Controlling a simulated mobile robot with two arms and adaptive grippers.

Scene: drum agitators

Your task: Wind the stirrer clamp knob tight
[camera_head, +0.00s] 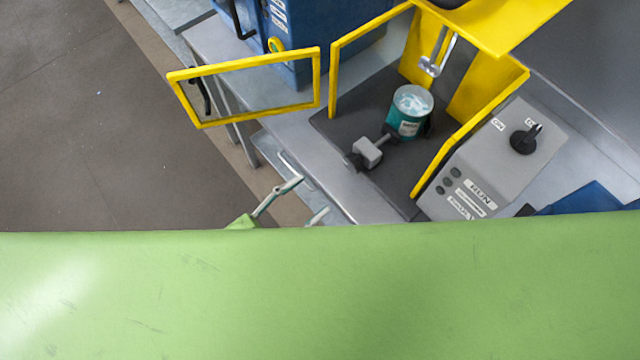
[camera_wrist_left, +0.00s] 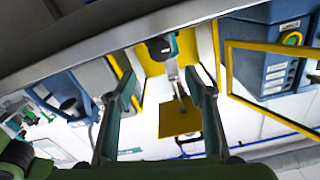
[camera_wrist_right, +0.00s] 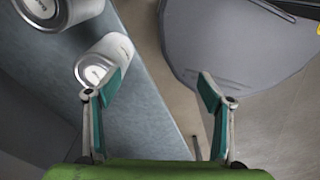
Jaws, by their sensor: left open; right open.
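The stirrer clamp appears as a grey block (camera_head: 367,150) with a dark knob (camera_head: 355,161) at its front left, beside a teal can (camera_head: 408,126) inside the yellow-framed guard. In the left wrist view a round black part (camera_wrist_left: 160,46), which looks like that knob, lies beyond the fingertips, between them. My left gripper (camera_head: 311,197) is open and empty, in front and to the left of the clamp, apart from it. Its palm is hidden by my green arm. My right gripper (camera_wrist_right: 160,88) is open and empty, away from the clamp; it does not show in the head view.
The guard's yellow-framed door (camera_head: 318,88) stands swung open to the left. A grey control box (camera_head: 505,165) with a black dial is on the right. A blue cabinet (camera_head: 300,45) stands behind. White cans (camera_wrist_right: 106,60) lie near my right gripper.

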